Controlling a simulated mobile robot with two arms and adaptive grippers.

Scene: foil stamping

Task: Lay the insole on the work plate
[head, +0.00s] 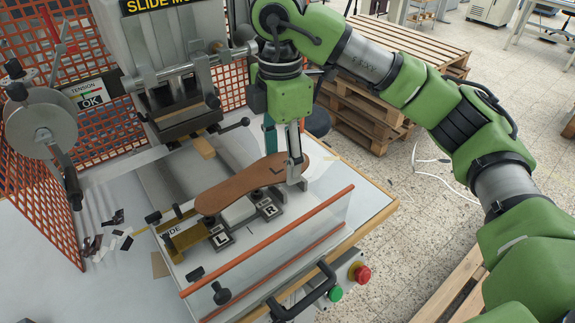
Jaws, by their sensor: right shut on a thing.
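The brown insole (232,190) is a flat sole shape, seen from above. It lies over the fixture in front of the stamping machine. My right gripper (286,163) is shut on the insole near its right end, coming down from above. Under the insole a pale block (238,210) shows, with dark pieces marked L (221,240) and R (270,210) beside it; this looks like the work plate. The insole hides much of it, and I cannot tell whether they touch. My left gripper is out of view.
The stamping machine's head (185,95) stands behind the fixture. An orange-edged clear guard (270,240) runs along the front. A red button (359,273) and a green button (334,293) sit at the table edge. Foil scraps (117,238) lie at left. Pallets (365,115) stand behind.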

